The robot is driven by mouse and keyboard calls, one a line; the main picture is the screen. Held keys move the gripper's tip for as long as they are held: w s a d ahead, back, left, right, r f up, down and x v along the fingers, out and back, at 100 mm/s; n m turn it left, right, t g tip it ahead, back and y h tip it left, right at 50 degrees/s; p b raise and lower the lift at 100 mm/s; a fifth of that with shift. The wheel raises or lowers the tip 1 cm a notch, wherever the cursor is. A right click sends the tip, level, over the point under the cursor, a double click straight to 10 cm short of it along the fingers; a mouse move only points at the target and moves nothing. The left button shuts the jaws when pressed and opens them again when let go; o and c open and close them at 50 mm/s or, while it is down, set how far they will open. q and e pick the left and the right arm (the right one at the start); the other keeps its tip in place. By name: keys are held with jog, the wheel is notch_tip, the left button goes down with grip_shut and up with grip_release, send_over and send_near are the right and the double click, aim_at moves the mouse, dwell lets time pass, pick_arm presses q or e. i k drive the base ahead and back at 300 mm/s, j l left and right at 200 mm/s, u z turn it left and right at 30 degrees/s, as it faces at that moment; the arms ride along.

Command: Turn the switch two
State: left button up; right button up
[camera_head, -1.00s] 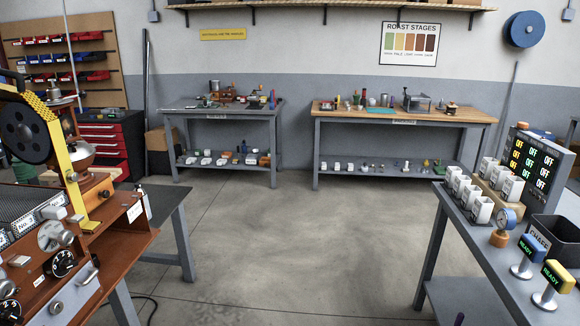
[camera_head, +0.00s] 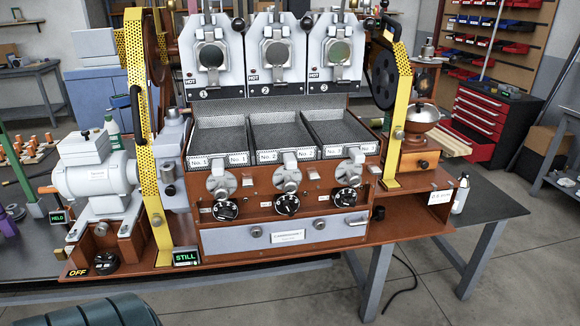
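The sample roaster (camera_head: 291,190) stands on the table ahead, with three trays marked No. 1, No. 2 and No. 3. Below the trays on its front are a left black dial (camera_head: 225,209), a middle black dial (camera_head: 287,204) and a right black dial (camera_head: 345,198). The middle dial is under the No. 2 tray (camera_head: 280,132); its setting is too small to read. A separate black knob (camera_head: 105,262) sits at the lower left beside a sign reading OFF (camera_head: 78,272). Which of these is called switch two is not shown by a label I can read. Neither gripper is in view.
A yellow perforated guard (camera_head: 142,110) and a yellow post (camera_head: 398,120) flank the trays. A grey motor (camera_head: 95,175) is at the left. A STILL sign (camera_head: 186,258) sits at the front edge. Open floor lies to the lower right.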

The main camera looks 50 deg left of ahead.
aim_at(288, 205)
jog(key=i+l+u, duration=0.15)
jog(key=l+u, duration=0.4)
jog(key=l, duration=0.3)
jog(key=i+l+u, duration=0.1)
jog(key=l+u, duration=0.2)
jog(key=l, duration=0.15)
